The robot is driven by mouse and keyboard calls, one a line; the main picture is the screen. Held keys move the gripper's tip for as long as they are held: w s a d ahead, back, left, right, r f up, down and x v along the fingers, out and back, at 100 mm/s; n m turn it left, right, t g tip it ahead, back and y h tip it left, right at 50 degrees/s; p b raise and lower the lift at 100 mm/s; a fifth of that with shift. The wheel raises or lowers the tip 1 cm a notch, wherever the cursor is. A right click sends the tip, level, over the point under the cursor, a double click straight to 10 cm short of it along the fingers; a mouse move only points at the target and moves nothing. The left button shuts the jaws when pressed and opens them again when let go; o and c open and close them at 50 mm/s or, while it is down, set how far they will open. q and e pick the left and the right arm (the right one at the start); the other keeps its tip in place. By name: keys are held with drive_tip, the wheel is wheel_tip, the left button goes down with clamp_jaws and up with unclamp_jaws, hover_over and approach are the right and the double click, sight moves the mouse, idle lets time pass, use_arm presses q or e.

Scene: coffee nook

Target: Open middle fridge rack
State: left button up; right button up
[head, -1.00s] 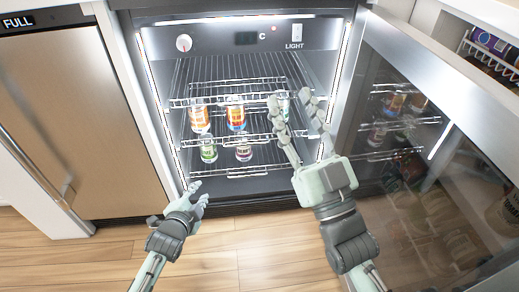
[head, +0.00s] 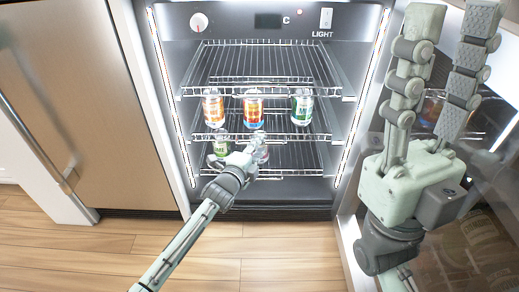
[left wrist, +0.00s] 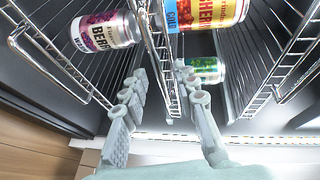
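The open fridge holds wire racks. The middle rack (head: 275,130) carries an orange can (head: 213,108), a red-and-blue can (head: 253,110) and a green can (head: 302,107). The rack looks pushed in. My left gripper (head: 247,156) is just below its front edge, covering part of the bottom rack. In the left wrist view my left fingers (left wrist: 165,90) are apart, with the rack's wire front (left wrist: 157,55) running up between them; I cannot tell if they touch it. My right gripper (head: 455,18) is open and empty at the right, in front of the glass door.
The top rack (head: 262,65) is empty. The bottom rack (head: 290,160) holds a green can (head: 220,149) and a berry can (left wrist: 105,30). The glass door (head: 470,225) stands open at the right. A closed steel appliance (head: 65,110) is at the left. The floor in front is clear.

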use_arm(q)
drive_tip(key=shift+w+d, duration=0.1)
drive_tip(key=shift+w, duration=0.2)
clamp_jaws()
